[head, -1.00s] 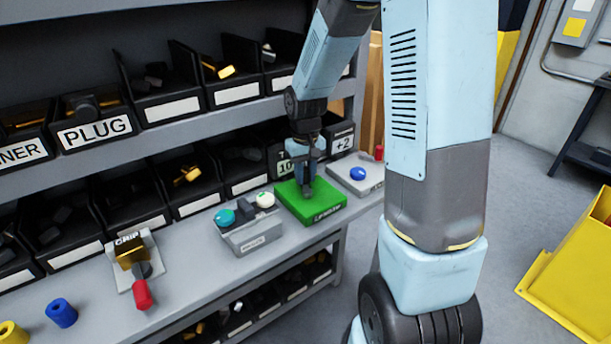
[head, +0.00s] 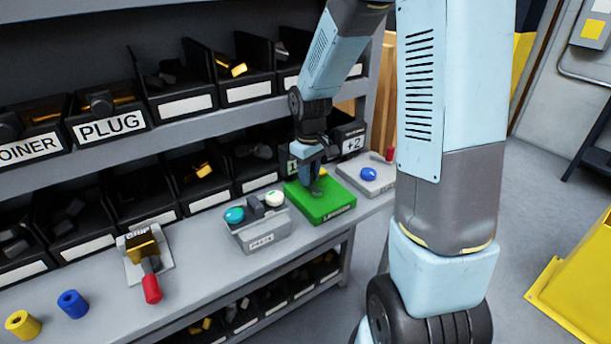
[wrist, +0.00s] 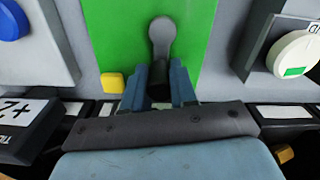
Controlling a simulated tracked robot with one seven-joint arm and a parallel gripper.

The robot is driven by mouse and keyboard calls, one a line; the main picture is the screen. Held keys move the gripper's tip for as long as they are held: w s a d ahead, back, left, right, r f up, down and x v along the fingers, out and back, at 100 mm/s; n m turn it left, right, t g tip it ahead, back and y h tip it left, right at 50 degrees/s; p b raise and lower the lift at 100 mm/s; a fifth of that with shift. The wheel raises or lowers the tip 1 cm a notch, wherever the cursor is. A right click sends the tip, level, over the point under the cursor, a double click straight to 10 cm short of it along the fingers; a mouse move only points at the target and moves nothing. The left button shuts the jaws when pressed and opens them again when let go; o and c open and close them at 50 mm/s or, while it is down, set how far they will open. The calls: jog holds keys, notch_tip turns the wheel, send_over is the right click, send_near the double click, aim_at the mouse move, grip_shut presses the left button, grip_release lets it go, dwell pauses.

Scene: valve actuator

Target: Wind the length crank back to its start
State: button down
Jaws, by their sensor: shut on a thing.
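The length crank's green box (head: 334,209) stands on the bench, with a partly readable label on its front. Its grey crank arm (wrist: 162,36) lies over the green top in the wrist view, with the rounded end away from my gripper. My gripper (wrist: 160,88) is shut on the dark handle end of the crank, near one edge of the green top. In the head view my gripper (head: 312,172) is low over the box, and hides most of the crank.
A grey box with teal and white knobs (head: 258,228) stands left of the green box. A grey plate with a blue knob (head: 368,174) stands right of it. A clamp with a red handle (head: 151,288) is further left. Bins (head: 205,183) line the shelf behind.

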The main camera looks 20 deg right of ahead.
jog(key=shift+s, duration=0.15)
jog(key=c, duration=0.9)
grip_release()
notch_tip(320, 180, up, 14)
jog(key=shift+f, duration=0.15)
